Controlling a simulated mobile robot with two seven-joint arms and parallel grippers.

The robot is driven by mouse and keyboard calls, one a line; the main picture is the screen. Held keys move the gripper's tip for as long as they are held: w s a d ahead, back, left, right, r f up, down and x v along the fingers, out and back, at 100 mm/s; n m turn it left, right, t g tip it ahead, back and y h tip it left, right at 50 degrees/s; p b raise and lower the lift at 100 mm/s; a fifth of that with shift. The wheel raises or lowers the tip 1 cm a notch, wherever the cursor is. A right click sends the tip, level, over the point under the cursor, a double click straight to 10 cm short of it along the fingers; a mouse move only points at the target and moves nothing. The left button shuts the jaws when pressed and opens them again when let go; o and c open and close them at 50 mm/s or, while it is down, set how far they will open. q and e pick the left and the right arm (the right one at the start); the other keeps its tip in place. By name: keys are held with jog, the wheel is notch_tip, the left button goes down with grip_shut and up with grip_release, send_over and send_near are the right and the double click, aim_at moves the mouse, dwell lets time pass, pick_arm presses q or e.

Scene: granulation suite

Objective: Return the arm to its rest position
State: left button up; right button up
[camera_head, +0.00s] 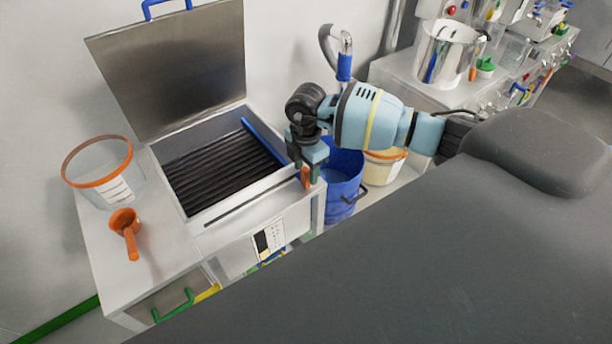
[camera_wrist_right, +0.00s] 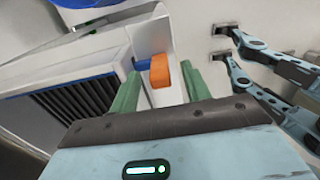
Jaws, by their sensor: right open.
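My right arm (camera_head: 372,118) reaches in from the right in the head view. My right gripper (camera_head: 308,175) points down at the right front edge of the open metal box with the dark ribbed inside (camera_head: 220,170). In the right wrist view the green fingers (camera_wrist_right: 160,92) are apart. An orange block-like piece (camera_wrist_right: 167,72) shows between or just beyond them, and it also shows beside the fingers in the head view (camera_head: 305,178). I cannot tell whether they touch it. My left gripper is not in view.
A clear tub with an orange rim (camera_head: 118,190) and an orange scoop (camera_head: 125,232) stand on the left bench. The box's raised lid (camera_head: 175,70) leans back. A blue bin (camera_head: 340,185) and a cream bucket (camera_head: 383,168) stand right of the bench. A steel pot (camera_head: 446,55) stands behind.

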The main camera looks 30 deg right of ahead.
jog(key=shift+r, duration=1.95)
